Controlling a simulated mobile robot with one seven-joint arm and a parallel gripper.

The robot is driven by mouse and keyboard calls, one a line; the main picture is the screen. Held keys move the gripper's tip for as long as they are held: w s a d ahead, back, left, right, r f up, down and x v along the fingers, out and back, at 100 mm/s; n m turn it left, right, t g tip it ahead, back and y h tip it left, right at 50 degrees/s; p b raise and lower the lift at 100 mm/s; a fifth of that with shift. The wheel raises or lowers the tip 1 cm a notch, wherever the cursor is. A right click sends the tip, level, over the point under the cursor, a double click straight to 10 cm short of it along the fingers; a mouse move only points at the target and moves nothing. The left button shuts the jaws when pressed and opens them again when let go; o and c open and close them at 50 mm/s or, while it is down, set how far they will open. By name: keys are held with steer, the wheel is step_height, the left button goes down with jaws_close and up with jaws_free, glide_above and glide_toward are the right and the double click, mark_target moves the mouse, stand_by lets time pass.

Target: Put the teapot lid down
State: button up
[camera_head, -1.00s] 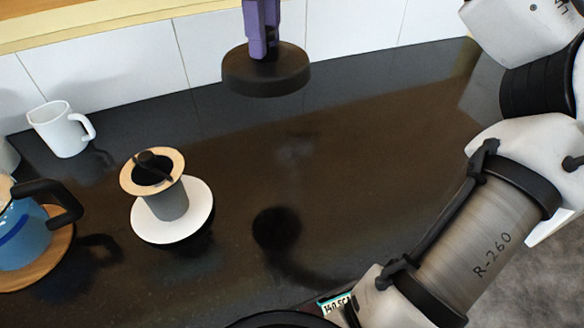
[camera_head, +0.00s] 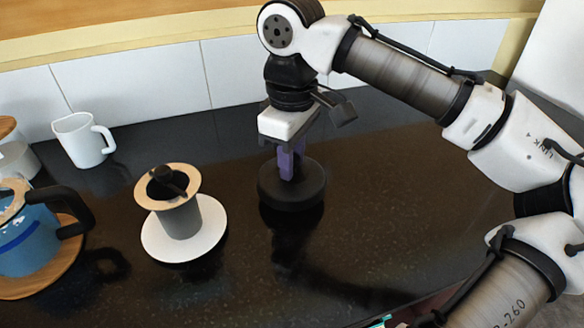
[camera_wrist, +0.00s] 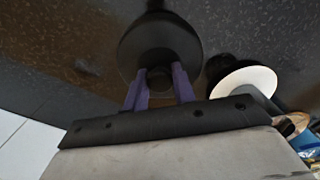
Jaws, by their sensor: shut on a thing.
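The teapot lid (camera_head: 306,188) is a dark round disc with a knob. My gripper (camera_head: 290,168) has purple fingers pointing down and is shut on the lid's knob. The lid is held level, low over the black counter, right of the white saucer. The head view does not show clearly whether it touches the counter. In the wrist view, the lid (camera_wrist: 160,42) shows between and beyond the purple fingers (camera_wrist: 159,80), which sit on both sides of the knob. A blue pot (camera_head: 28,240) with a black handle stands at the far left.
A grey cup with a wooden collar (camera_head: 180,218) stands on a white saucer (camera_head: 158,243). A white mug (camera_head: 82,143) is at the back left. The blue pot sits on a round wooden board (camera_head: 66,262). The counter (camera_head: 400,210) is clear right of the lid.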

steer(key=shift+f, duration=1.2)
steer(key=shift+f, duration=0.1)
steer(key=o, duration=1)
step_height(320, 180, up, 12)
steer(key=shift+r+p, duration=0.15)
steer(key=shift+p, duration=0.2)
